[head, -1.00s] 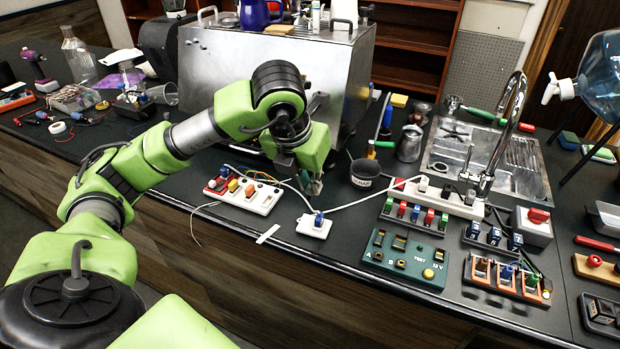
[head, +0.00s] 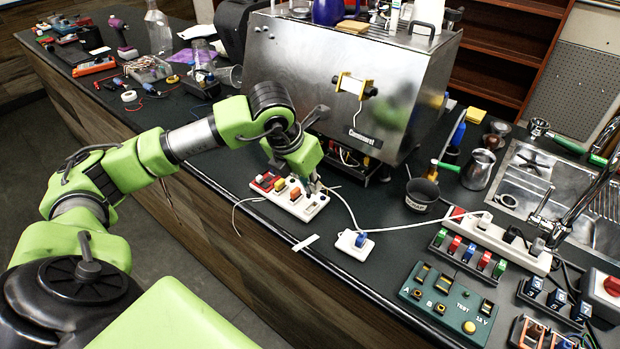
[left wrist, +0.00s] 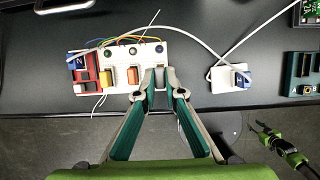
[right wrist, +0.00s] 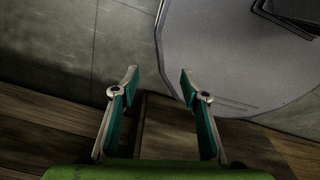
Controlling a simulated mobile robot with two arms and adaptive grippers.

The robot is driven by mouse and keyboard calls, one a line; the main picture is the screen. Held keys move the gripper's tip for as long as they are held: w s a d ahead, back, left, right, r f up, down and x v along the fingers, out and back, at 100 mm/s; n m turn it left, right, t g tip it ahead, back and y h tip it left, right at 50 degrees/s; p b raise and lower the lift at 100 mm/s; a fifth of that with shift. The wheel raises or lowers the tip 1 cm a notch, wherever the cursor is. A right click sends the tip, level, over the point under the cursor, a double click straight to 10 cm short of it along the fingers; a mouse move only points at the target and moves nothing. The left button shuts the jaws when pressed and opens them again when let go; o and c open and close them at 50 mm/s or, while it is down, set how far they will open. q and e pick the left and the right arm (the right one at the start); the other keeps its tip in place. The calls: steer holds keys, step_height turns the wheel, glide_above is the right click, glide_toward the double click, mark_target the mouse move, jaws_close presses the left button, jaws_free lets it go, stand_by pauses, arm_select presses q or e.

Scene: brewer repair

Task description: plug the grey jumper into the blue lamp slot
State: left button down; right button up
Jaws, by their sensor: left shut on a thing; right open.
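The white lamp board (head: 312,208) lies near the counter's front edge, with a red section at its left end. In the left wrist view the board (left wrist: 120,58) carries orange and yellow jumpers (left wrist: 132,75) and a row of small round lamps (left wrist: 132,51). My left gripper (head: 314,184) is at the board's right end. In the left wrist view its tips (left wrist: 160,76) are shut on the small grey jumper (left wrist: 159,74), below the rightmost lamp. The fingers partly hide the jumper and slot, so I cannot tell whether it is seated. My right gripper (right wrist: 156,78) is open and empty.
A white block with a blue plug (head: 355,243) and white cable lies right of the board. A green test panel (head: 447,302), a dark cup (head: 422,194) and the steel brewer (head: 330,75) stand nearby.

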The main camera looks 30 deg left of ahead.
mark_target(307, 192)
arm_select(q)
step_height(307, 192, down, 3)
steer(key=shift+f+b, duration=0.1)
steer(key=shift+b, duration=0.45)
steer(key=shift+f, duration=0.35)
steer(key=shift+w+r, duration=0.1)
steer(key=shift+r, duration=0.1)
steer(key=shift+b, duration=0.35)
arm_select(e)
steer(key=shift+w+a+f, duration=0.2)
steer(key=shift+w+f, duration=0.65)
steer(key=shift+f, duration=0.2)
arm_select(q)
steer(key=shift+f+b, duration=0.15)
steer(key=shift+b, duration=0.3)
arm_select(e)
steer(key=shift+w+d+f, duration=0.15)
steer(key=shift+f, duration=0.3)
arm_select(q)
steer(key=shift+f+b, duration=0.6)
steer(key=shift+b, duration=0.35)
arm_select(e)
steer(key=shift+f, duration=0.95)
arm_select(q)
steer(key=shift+b, duration=0.3)
arm_select(e)
steer(key=shift+f, duration=0.3)
